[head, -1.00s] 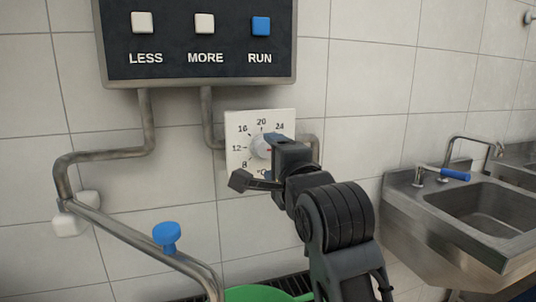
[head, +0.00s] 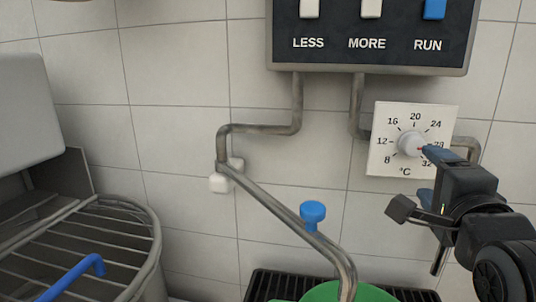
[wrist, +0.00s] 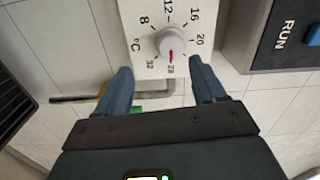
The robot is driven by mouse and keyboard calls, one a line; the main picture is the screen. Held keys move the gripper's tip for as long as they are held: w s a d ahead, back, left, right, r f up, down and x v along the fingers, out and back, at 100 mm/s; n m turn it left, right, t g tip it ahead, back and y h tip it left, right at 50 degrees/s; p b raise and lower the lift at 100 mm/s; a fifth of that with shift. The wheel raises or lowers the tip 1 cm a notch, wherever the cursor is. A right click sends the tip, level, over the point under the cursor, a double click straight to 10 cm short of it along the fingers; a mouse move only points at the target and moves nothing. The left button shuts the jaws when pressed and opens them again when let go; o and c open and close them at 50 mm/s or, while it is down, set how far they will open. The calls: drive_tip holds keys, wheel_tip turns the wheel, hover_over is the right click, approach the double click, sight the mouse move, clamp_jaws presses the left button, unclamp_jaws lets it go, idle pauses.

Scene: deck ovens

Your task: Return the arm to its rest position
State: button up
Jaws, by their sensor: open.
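My gripper (head: 430,172) is at the right of the head view, in front of the wall by a white temperature dial plate (head: 385,155). In the wrist view my gripper (wrist: 160,88) has its two blue-grey fingers spread apart with nothing between them. The round dial knob (wrist: 172,43) lies beyond the fingertips, apart from them. Its red mark points near 28. In the head view the upper finger overlaps the right side of the knob (head: 410,143).
A dark panel (head: 370,62) with LESS, MORE and RUN buttons hangs above. A bent pipe (head: 270,195) with a blue knob (head: 313,214) runs below. A round vessel with a wire guard (head: 130,225) and blue handle (head: 75,277) stands at left. A green object (head: 345,292) is at the bottom.

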drive_tip(key=s+a+f+n+y+p, duration=0.3)
drive_tip(key=s+f+n+p, duration=0.1)
drive_tip(key=s+f+n, duration=1)
drive_tip(key=s+a+n+g+p, duration=0.1)
drive_tip(key=s+a+n, duration=0.1)
drive_tip(key=s, duration=1.1)
drive_tip(key=s+a+n+g+y+p, duration=0.1)
drive_tip(key=s+n, duration=0.3)
drive_tip(key=s, duration=0.8)
drive_tip(key=shift+s+a+f+g+y+p, duration=0.3)
drive_tip(key=shift+s+a+p, duration=0.05)
drive_tip(key=shift+a+p, duration=0.35)
